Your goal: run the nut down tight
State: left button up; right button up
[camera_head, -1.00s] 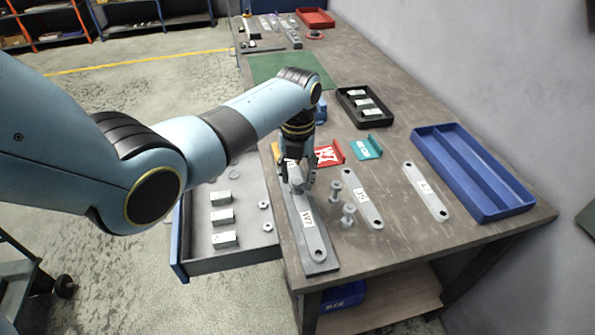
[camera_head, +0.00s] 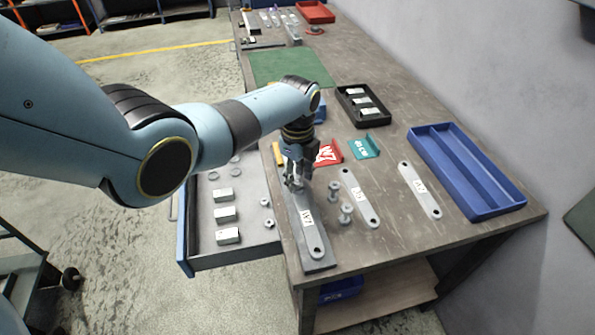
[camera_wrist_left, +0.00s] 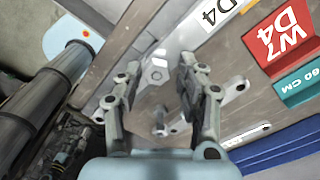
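My left gripper (camera_head: 293,184) is over the far end of a flat grey bracket (camera_head: 318,248) with a white label, lying on a dark plate near the table's left edge. In the left wrist view, the gripper (camera_wrist_left: 158,82) is open, with its two fingers spread apart. A grey hex nut (camera_wrist_left: 157,74) shows between and beyond the fingertips, at the bracket's end. The fingers do not appear to grip it. In the head view the gripper hides this nut. How far the nut is down cannot be told. My right gripper is not in view.
Two upright bolts (camera_head: 345,214) stand right of the bracket. More flat brackets (camera_head: 421,192), a blue tray (camera_head: 515,205), red (camera_head: 328,153) and teal (camera_head: 366,147) signs lie right and behind. An open drawer (camera_head: 205,262) holds labelled blocks and loose nuts (camera_head: 267,202).

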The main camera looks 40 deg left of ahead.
pick_arm(q)
jog(key=n, duration=0.9)
jog(key=shift+n, duration=0.4)
grip_shut()
